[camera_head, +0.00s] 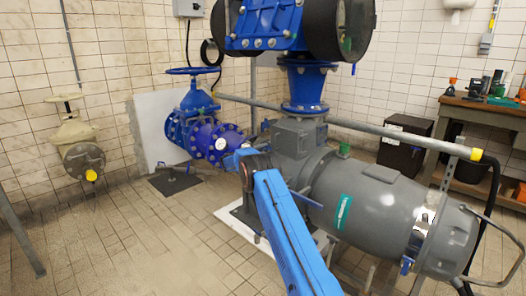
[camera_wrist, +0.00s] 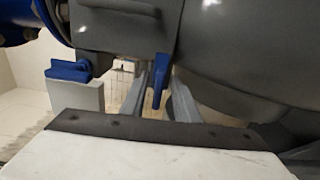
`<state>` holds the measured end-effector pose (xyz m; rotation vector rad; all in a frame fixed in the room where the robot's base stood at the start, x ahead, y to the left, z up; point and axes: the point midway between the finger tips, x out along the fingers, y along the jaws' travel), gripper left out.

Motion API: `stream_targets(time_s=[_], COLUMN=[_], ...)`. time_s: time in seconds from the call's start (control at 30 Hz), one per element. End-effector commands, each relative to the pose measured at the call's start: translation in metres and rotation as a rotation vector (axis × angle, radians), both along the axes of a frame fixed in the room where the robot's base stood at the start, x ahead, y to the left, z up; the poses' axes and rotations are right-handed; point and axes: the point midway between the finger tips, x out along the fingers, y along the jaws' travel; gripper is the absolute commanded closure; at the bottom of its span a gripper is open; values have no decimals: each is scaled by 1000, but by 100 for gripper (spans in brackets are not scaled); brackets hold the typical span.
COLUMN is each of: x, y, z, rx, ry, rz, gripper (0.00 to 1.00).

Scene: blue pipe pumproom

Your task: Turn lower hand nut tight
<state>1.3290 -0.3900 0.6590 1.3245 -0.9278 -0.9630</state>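I cannot tell for certain which is the lower hand nut, or how tight either is. In the camera_head view, my blue arm reaches up from the bottom to the near side of the grey pump (camera_head: 350,190).
A white slab with a dark bolted strip (camera_wrist: 135,138) crosses the lower wrist view. A blue valve (camera_head: 195,115) stands behind left, and a workbench (camera_head: 480,110) at the right.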

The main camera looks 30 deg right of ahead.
Motion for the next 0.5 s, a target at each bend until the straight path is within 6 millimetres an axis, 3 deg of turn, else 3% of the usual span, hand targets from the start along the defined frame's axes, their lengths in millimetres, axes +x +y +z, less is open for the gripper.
stream_targets(time_s=[0.17,0.5], x=[-4,-26], y=[14,75], z=[1,1], rx=[0,-1], ry=[0,1], rz=[1,3], gripper=[72,72])
